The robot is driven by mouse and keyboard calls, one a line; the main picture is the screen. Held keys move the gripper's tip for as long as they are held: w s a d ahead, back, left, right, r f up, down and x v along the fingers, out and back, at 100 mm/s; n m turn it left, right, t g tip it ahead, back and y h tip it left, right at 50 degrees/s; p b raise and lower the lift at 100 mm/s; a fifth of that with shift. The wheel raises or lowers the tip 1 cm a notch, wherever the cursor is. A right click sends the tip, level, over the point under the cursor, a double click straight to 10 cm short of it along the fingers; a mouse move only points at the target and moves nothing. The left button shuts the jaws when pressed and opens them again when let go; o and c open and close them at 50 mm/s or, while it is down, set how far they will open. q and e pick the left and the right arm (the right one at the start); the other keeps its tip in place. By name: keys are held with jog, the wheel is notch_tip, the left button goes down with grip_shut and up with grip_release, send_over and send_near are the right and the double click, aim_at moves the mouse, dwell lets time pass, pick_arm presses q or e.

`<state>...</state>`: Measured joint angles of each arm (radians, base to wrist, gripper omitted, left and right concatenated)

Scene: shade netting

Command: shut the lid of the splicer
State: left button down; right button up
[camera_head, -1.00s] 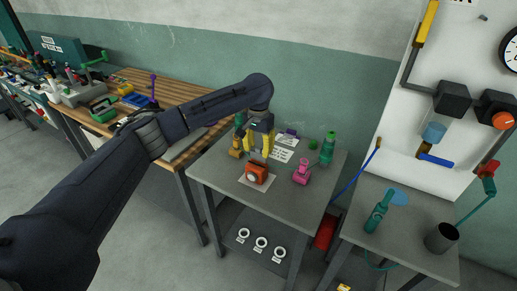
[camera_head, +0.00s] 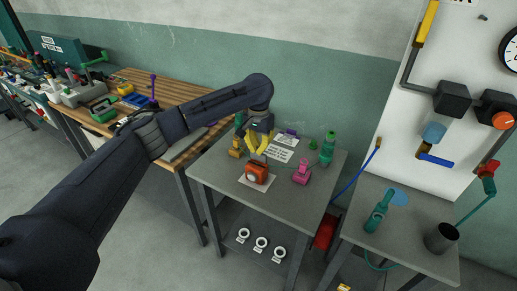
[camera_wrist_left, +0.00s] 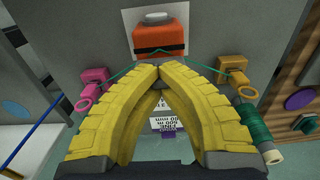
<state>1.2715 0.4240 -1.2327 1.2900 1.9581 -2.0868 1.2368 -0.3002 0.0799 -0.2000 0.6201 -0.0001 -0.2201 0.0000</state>
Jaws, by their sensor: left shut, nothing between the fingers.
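The splicer (camera_head: 257,173) is a small orange-red box on a white sheet on the grey table. In the left wrist view the splicer (camera_wrist_left: 161,38) shows a pale piece on top and a black band across it. I cannot tell how far its lid is open. My left gripper (camera_head: 260,152) has yellow fingers and is just behind and above the splicer, apart from it in the head view. In the left wrist view the gripper's fingertips (camera_wrist_left: 160,68) meet with nothing between them, just below the splicer in the picture. My right gripper is out of view.
A pink holder (camera_head: 302,173) stands right of the splicer and an orange-yellow holder (camera_head: 236,150) left. A thin green strand (camera_wrist_left: 205,60) runs between them in the left wrist view. A green bottle (camera_head: 328,149) stands at the back right. The table's front is clear.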

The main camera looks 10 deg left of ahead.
aim_at(258, 161)
pick_arm(q)
jog(key=shift+s+a, duration=0.1)
jog(key=t, duration=0.1)
jog(key=s+t, duration=0.1)
jog(key=s+t+h, duration=0.1)
jog(key=shift+a+f+t, duration=0.25)
jog(key=shift+t, duration=0.15)
jog(key=t, duration=0.1)
jog(key=s+f+t+h, duration=0.1)
jog(key=t, duration=0.1)
jog(key=s+t, duration=0.1)
jog(key=t, duration=0.1)
jog(key=shift+s+a+f+h, duration=0.15)
jog(key=shift+a+f+h, duration=0.1)
jog(key=shift+f+h, duration=0.1)
jog(key=shift+s+a+f+t+h, duration=0.1)
jog(key=shift+s+f+t+h, duration=0.35)
jog(key=shift+t, duration=0.85)
jog(key=shift+a+f+t+h, duration=0.1)
jog(key=shift+f+t+h, duration=0.15)
jog(key=shift+f+t, duration=0.8)
jog(key=shift+s+f+t+h, duration=0.25)
jog(key=shift+f+t+h, duration=0.1)
jog(key=shift+t, duration=1.2)
jog(key=c, duration=2.1)
grip_release()
jog(key=o, duration=0.9)
jog(key=shift+c, duration=0.2)
